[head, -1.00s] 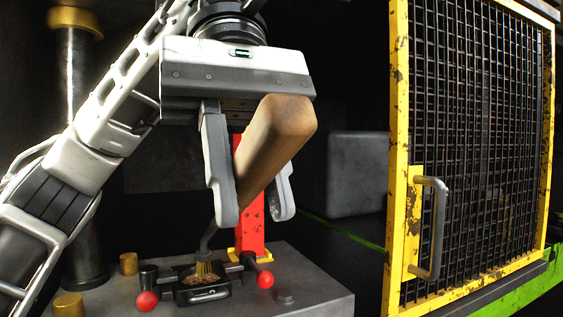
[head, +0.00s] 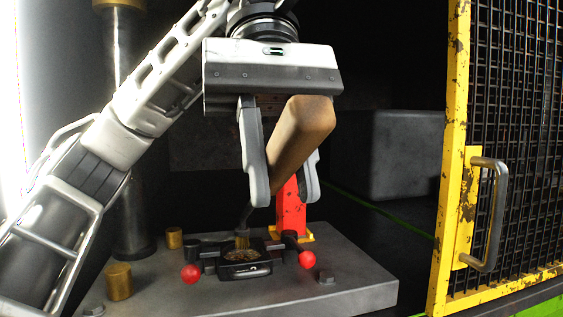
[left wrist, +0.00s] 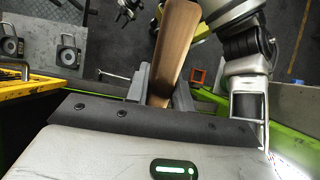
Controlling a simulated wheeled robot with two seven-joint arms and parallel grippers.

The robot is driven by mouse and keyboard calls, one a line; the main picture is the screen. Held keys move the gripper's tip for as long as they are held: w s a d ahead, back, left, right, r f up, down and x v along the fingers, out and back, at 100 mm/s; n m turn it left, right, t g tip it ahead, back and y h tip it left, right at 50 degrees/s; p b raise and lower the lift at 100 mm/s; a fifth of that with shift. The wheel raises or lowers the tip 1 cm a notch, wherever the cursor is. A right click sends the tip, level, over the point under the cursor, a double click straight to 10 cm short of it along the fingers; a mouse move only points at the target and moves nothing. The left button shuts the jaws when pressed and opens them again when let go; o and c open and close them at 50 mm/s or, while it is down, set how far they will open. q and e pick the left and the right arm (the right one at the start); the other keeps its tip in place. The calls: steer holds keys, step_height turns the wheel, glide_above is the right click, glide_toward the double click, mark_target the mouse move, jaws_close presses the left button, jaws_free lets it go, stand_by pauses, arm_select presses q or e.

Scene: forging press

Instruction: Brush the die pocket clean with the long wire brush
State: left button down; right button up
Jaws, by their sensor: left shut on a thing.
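My left gripper (head: 285,190) is shut on the wooden handle of the wire brush (head: 298,138), above the press bed. The handle slants down to a dark neck and brass-coloured bristles (head: 242,241). The bristles are at the die pocket (head: 240,256), over the brownish, flaky debris in it; I cannot tell whether they touch. The pocket is in a small dark die block with a red ball knob (head: 190,274) at the left and another (head: 307,259) at the right. In the left wrist view the handle (left wrist: 176,50) stands between the fingers. My right gripper is not visible in the head view.
The grey press bed (head: 345,290) carries brass cylinders (head: 118,281). A red post (head: 291,208) stands behind the die. A yellow mesh guard door (head: 455,200) with a grey handle (head: 490,215) is at the right. A dark column stands at the left.

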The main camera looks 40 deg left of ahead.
arm_select(q)
steer(key=shift+f+b, duration=0.6)
steer(key=shift+f, duration=0.55)
stand_by(2.0)
steer(key=shift+w+a+r+p, duration=0.1)
steer(key=shift+w+a+p, duration=0.15)
steer(key=shift+p, duration=0.35)
steer(key=shift+s+d, duration=0.1)
steer(key=shift+s, duration=0.05)
steer(key=shift+s+d, duration=0.35)
steer(key=shift+d, duration=0.15)
steer(key=shift+w+a, duration=0.15)
steer(key=shift+a, duration=0.05)
stand_by(0.3)
steer(key=shift+w+a, duration=0.3)
steer(key=shift+a, duration=0.1)
steer(key=shift+s+d, duration=0.1)
steer(key=shift+d, duration=0.05)
